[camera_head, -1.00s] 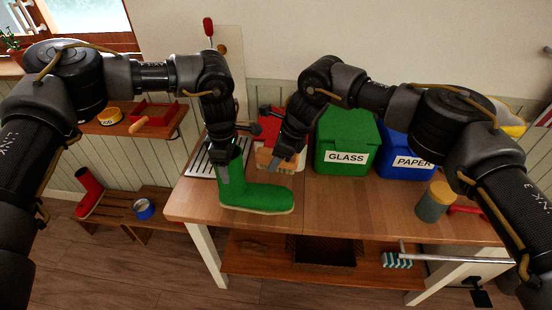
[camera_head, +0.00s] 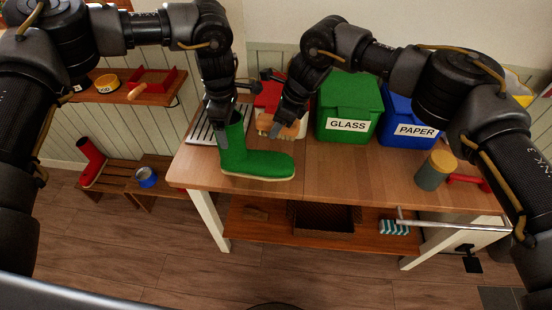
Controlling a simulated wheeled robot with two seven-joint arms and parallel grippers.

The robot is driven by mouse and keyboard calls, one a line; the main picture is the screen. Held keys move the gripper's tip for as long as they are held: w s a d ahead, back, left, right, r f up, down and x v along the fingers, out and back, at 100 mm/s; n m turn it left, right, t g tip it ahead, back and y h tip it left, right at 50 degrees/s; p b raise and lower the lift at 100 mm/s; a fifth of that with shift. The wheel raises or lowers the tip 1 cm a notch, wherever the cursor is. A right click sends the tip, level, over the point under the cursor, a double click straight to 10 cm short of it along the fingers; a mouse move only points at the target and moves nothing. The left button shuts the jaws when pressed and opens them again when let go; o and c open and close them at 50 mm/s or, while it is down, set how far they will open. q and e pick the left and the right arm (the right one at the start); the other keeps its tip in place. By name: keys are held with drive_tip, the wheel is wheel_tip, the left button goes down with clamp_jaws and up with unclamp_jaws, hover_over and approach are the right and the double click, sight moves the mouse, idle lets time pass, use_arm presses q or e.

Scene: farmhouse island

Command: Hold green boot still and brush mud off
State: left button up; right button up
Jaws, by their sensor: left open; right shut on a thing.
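The green boot (camera_head: 256,163) stands upright on the wooden island top, its toe pointing right. I cannot make out mud on its visible side. My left gripper (camera_head: 225,134) is open at the top of the boot's shaft, with one finger in front of the shaft's left side. The other finger is hard to see, and I cannot tell whether it touches. My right gripper (camera_head: 279,128) is shut on a tan brush (camera_head: 292,130), just behind and above the boot's foot. The gripper hides part of the brush.
A green GLASS bin (camera_head: 347,98) and blue PAPER bin (camera_head: 405,120) stand at the back right. A yellow-lidded jar (camera_head: 433,173) stands near the right end. A slatted rack (camera_head: 203,131) lies behind the boot.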

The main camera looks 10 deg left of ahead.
use_arm(q)
drive_tip(key=shift+r, duration=2.75)
drive_tip(key=shift+r, duration=0.1)
wheel_tip(320, 180, up, 12)
drive_tip(key=shift+a, duration=0.1)
use_arm(e)
drive_tip(key=shift+a, duration=0.1)
